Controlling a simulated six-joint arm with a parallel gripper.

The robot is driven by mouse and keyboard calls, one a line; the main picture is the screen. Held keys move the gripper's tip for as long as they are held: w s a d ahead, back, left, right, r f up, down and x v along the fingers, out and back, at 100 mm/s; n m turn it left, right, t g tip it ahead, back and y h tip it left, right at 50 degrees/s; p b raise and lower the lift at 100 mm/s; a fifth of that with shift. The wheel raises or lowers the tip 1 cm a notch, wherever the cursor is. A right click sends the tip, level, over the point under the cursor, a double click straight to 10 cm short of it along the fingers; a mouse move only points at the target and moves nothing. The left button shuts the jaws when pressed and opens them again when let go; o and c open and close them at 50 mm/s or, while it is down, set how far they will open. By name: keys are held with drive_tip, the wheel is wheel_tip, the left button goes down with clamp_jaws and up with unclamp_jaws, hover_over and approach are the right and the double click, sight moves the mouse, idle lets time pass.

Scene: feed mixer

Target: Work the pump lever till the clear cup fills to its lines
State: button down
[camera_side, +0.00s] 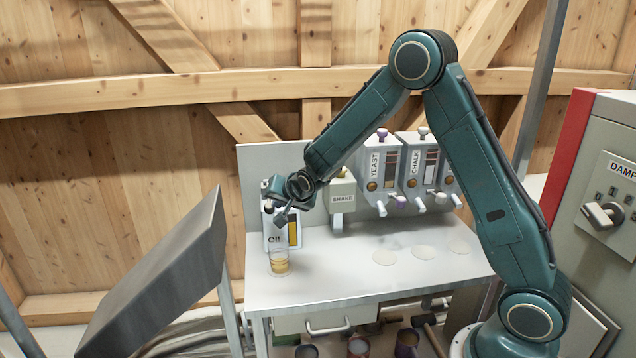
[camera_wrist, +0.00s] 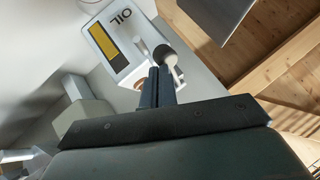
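The clear cup (camera_side: 278,262) stands upright on the bench in front of the oil pump. Amber liquid fills its lower part; I cannot make out its lines. The white oil pump (camera_side: 294,233), labelled OIL with a yellow gauge strip, also shows in the wrist view (camera_wrist: 112,45). My gripper (camera_side: 283,214) is above the cup, in front of the pump. Its dark fingers (camera_wrist: 158,75) are close together, with nothing visible held. I cannot tell whether they touch the lever.
The SHAKE dispenser (camera_side: 342,199) stands right of the pump, then the YEAST (camera_side: 383,174) and CHALK (camera_side: 422,171) dispensers. The bench (camera_side: 350,278) is mostly clear, with pale round marks at right. A dark tilted panel (camera_side: 165,280) stands at left.

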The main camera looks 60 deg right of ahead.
drive_tip(key=v, duration=1.2)
drive_tip(key=shift+s+d, duration=0.2)
drive_tip(key=shift+s, duration=0.1)
drive_tip(key=shift+w+f, duration=0.1)
idle(0.3)
drive_tip(key=w+d+r+g+y, duration=0.2)
drive_tip(key=w+d+r+g, duration=0.3)
drive_tip(key=w+r, duration=0.3)
drive_tip(key=shift+w+d+r+y, duration=0.2)
drive_tip(key=shift+r+y, duration=0.2)
drive_tip(key=shift+r, duration=1)
